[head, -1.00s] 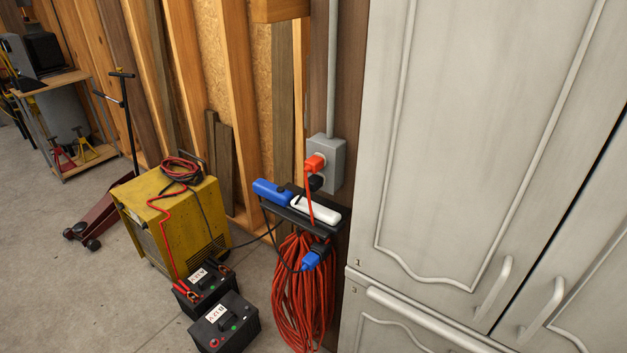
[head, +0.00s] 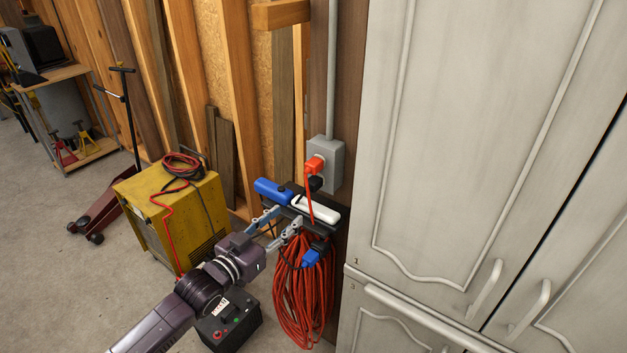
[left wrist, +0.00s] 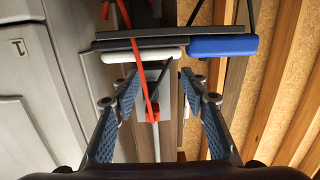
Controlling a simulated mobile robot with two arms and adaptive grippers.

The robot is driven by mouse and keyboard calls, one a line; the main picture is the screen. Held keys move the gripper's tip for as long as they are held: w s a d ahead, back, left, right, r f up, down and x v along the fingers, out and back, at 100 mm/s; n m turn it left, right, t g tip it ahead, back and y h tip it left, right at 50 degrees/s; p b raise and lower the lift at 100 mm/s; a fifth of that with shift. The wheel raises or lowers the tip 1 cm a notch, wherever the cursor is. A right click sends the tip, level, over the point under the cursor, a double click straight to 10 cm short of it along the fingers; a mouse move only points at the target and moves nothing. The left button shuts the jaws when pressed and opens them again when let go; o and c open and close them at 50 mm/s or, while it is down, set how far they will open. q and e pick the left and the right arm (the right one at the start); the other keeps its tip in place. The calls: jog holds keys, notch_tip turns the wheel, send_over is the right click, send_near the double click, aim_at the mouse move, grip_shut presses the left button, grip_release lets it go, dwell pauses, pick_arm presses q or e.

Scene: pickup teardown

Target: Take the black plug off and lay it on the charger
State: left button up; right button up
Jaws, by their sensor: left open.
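The black plug (head: 316,184) sits in the grey outlet box (head: 333,160) on the wall post, just below an orange plug (head: 314,164). The yellow charger (head: 165,228) stands on the floor to the left, with red and black cables coiled on its top. My left gripper (head: 284,219) is open and empty, in front of and below the small shelf by the outlet. In the left wrist view its spread fingers (left wrist: 160,82) frame the orange plug, its cord and a black cord. I cannot make out the black plug clearly there.
The small black shelf (head: 327,226) holds a blue tool (head: 273,189) and a white one (head: 315,209) close to my fingers. A coiled orange cord (head: 300,300) hangs below. The grey cabinet (head: 450,150) blocks the right. A black battery (head: 240,325) stands below my arm.

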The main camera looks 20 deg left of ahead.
pick_arm(q)
jog(key=h, duration=0.1)
send_near(309, 188)
jog(key=w, duration=0.1)
jog(key=shift+w+d+f+m+t, duration=0.15)
jog(key=shift+w+d+m+t, duration=0.1)
jog(key=shift+d+m+t, duration=0.05)
jog(key=b+x, duration=0.2)
jog(key=x, duration=0.5)
jog(key=shift+w+d+b, duration=0.15)
jog(key=shift+w+b, duration=0.15)
jog(key=shift+b, duration=0.1)
jog(key=shift+w+d, duration=0.2)
jog(key=shift+w, duration=0.45)
jog(key=shift+p, duration=0.4)
jog(key=shift+c, duration=0.5)
